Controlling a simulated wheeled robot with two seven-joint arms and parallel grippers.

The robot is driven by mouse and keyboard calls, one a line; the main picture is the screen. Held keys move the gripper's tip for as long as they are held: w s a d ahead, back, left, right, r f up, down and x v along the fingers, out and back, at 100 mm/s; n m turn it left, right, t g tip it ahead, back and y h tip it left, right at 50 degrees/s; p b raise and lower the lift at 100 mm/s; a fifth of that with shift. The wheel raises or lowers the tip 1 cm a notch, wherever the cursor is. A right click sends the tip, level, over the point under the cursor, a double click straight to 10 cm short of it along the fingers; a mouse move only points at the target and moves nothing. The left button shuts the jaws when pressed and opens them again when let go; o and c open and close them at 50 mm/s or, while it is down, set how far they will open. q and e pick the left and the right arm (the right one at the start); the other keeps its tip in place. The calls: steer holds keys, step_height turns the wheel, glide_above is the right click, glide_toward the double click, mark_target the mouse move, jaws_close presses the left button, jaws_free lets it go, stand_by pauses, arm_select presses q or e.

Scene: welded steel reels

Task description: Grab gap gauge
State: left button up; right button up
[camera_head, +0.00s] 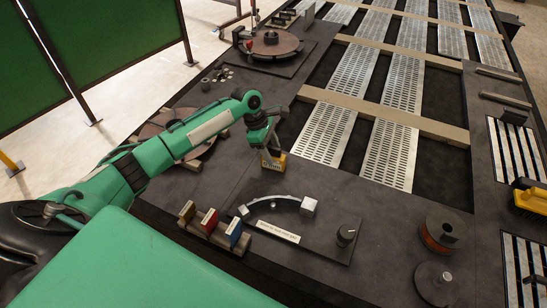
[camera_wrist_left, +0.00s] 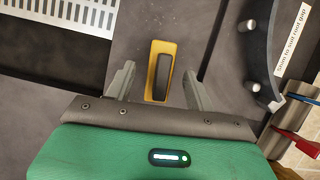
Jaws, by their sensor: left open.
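A small yellow block with a dark raised grip, which I take for the gap gauge (camera_head: 272,163), stands on the dark bench top. In the left wrist view the yellow block (camera_wrist_left: 154,91) lies between my two fingers, with its dark grip lengthwise. My left gripper (camera_head: 268,146) is open just above it, pointing down. In the left wrist view the gripper (camera_wrist_left: 157,72) shows a finger on each side of the block, with visible gaps. I cannot tell the exact height of the fingertips over it. My right gripper is not in view.
A rack (camera_head: 216,235) with tan, red and blue tabs stands in front, beside a curved metal fixture (camera_head: 277,199) with a label. A dark spool (camera_head: 442,230) and a knobbed disc (camera_head: 434,283) are at right. Slotted steel plates (camera_head: 322,135) lie behind.

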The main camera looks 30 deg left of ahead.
mark_target(275, 155)
arm_select(q)
steer(key=shift+p+x, duration=0.35)
steer(key=shift+x, duration=0.85)
steer(key=shift+d+f, duration=0.25)
steer(key=shift+f, duration=0.2)
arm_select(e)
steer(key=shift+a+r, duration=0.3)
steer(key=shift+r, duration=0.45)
arm_select(q)
jaws_close()
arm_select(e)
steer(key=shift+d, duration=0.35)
arm_select(q)
steer(key=shift+r, duration=0.15)
